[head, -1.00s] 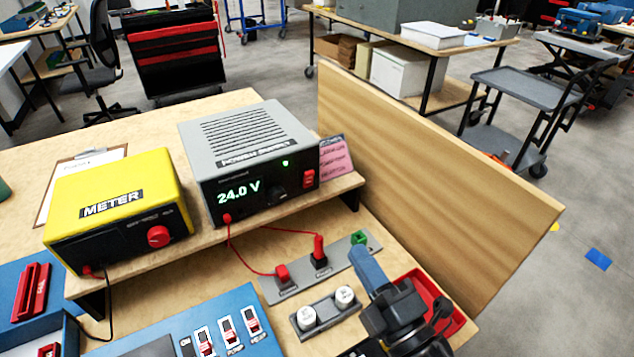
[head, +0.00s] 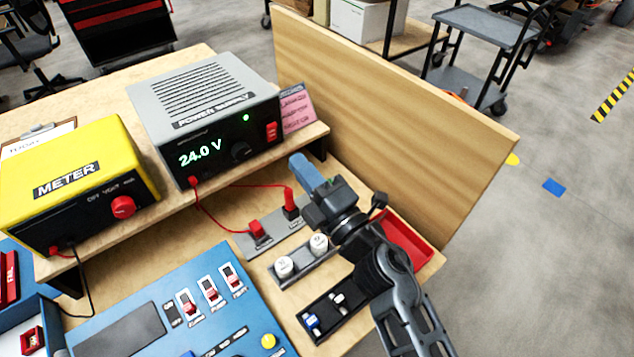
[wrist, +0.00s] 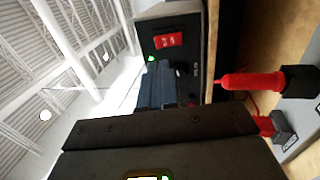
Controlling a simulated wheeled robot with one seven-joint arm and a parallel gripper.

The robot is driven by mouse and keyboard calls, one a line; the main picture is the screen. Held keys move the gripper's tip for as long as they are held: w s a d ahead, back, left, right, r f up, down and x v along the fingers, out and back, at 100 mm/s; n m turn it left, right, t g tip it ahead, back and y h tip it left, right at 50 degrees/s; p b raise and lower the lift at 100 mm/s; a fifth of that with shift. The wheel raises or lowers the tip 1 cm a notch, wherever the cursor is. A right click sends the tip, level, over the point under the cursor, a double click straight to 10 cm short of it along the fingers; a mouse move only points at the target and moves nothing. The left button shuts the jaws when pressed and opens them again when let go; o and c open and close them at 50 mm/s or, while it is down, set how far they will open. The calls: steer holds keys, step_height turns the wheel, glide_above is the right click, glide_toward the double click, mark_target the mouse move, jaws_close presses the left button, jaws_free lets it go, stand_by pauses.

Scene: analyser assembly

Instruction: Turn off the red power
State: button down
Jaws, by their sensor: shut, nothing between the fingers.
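The grey and black power supply (head: 205,95) stands on the wooden shelf, its display reading 24.0 V and a green light lit. Its red rocker switch (head: 271,131) is at the right end of the front face. It also shows in the wrist view (wrist: 168,40), beyond the fingers. My gripper (head: 298,160) is shut and empty, its blue fingers pointing up toward the front face, just right of and below the switch in the head view. In the wrist view the fingers (wrist: 160,85) appear apart from the switch.
A red plug (head: 290,197) and its cable stand below the shelf, left of my gripper. A wooden side panel (head: 390,120) rises on the right. The yellow meter (head: 75,165) is left of the supply. A blue panel (head: 170,310) carries several red switches.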

mark_target(271, 128)
steer(key=x, duration=0.7)
steer(key=shift+w+a+r, duration=0.1)
stand_by(0.4)
steer(key=shift+w+a+r, duration=0.1)
steer(key=shift+w, duration=0.05)
